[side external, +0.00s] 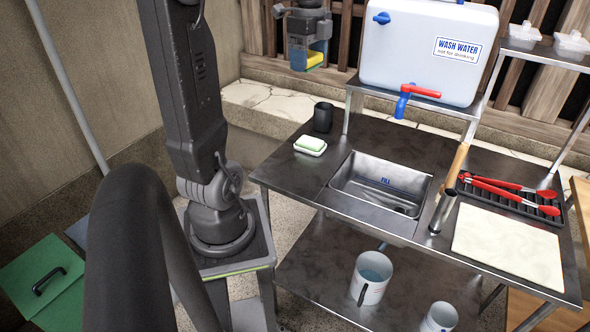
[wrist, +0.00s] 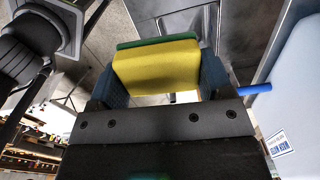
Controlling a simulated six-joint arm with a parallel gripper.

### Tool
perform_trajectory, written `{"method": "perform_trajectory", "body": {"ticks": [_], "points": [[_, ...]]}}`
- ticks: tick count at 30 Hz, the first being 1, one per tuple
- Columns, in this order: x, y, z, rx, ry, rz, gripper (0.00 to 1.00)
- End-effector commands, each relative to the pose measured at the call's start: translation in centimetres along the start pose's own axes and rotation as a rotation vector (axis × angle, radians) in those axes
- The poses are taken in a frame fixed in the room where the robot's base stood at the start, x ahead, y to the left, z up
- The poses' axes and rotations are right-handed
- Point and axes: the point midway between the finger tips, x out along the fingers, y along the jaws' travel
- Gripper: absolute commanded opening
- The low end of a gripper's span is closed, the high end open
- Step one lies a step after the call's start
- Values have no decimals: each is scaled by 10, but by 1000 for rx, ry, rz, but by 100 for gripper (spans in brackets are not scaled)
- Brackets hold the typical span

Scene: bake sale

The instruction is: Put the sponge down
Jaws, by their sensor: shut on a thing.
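The sponge is yellow with a green layer; it shows in the side view (side external: 313,61) at the upper middle and in the wrist view (wrist: 158,65). My gripper (side external: 307,57) is shut on it, with a blue-grey finger on each side. The gripper hangs in the air, left of the water container in the picture. In the wrist view the sponge sits between the fingers, its yellow face toward the camera.
The water container (side external: 425,50) stands on a raised shelf. Mugs (side external: 371,278) stand below.

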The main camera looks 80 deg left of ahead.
Motion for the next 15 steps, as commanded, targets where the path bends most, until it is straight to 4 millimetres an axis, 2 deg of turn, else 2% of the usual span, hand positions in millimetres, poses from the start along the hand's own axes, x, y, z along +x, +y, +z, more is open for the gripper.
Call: {"method": "perform_trajectory", "body": {"ticks": [5,11,15], "points": [[10,25,22,-111,0,0,52],[58,23,19,-98,1,8,52],[99,23,18,-97,2,10,52]]}}
